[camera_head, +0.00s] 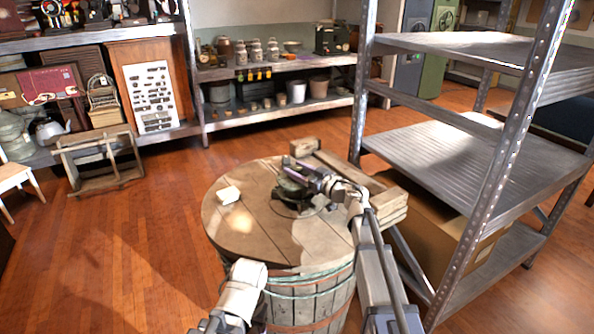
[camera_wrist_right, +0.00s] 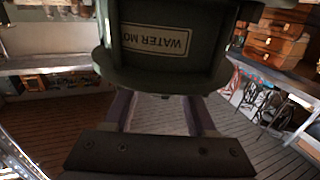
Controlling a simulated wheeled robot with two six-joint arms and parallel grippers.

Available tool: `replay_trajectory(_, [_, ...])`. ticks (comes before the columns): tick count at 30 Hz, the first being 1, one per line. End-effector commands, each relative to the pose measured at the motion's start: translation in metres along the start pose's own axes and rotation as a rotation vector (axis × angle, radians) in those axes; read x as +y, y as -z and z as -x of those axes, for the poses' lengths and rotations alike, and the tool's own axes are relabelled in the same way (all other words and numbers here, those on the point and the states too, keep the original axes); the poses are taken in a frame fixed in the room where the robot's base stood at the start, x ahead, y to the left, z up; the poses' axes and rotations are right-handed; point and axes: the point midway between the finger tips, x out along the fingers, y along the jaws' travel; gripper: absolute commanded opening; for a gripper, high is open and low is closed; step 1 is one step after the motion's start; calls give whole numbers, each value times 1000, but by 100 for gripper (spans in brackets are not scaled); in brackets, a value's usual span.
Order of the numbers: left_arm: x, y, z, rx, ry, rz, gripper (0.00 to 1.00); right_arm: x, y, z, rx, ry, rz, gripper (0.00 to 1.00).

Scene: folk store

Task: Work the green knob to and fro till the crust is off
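A dark green machine (camera_head: 293,188) stands on the round wooden barrel top (camera_head: 255,240). Its body (camera_wrist_right: 170,75) fills the upper middle of the right wrist view, with a label reading "WATER MO" upside down. My right gripper (camera_head: 312,172) is at the machine, reaching in from the right. In the wrist view its two fingers (camera_wrist_right: 160,112) are apart, with floor visible between them. Their tips are hidden behind the green body. I cannot make out the knob or any crust. My left arm shows at the bottom of the head view, but no left fingers can be seen.
Stocked shelves line the back.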

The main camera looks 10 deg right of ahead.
Motion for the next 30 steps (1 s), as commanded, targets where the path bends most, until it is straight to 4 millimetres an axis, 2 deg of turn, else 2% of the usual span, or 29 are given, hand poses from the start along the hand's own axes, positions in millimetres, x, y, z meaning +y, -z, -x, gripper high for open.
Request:
replay_trajectory(1, [0,0,0,0,0,0,72,0,0,0,0,0,0,63])
replay_trajectory(4, [0,0,0,0,0,0,72,0,0,0,0,0,0,74])
replay_trajectory(13, [0,0,0,0,0,0,72,-1,0,4,0,0,0,74])
replay_trajectory(24, [0,0,0,0,0,0,72,-2,0,60,0,-2,0,74])
replay_trajectory(30, [0,0,0,0,0,0,72,-1,0,76,0,-1,0,74])
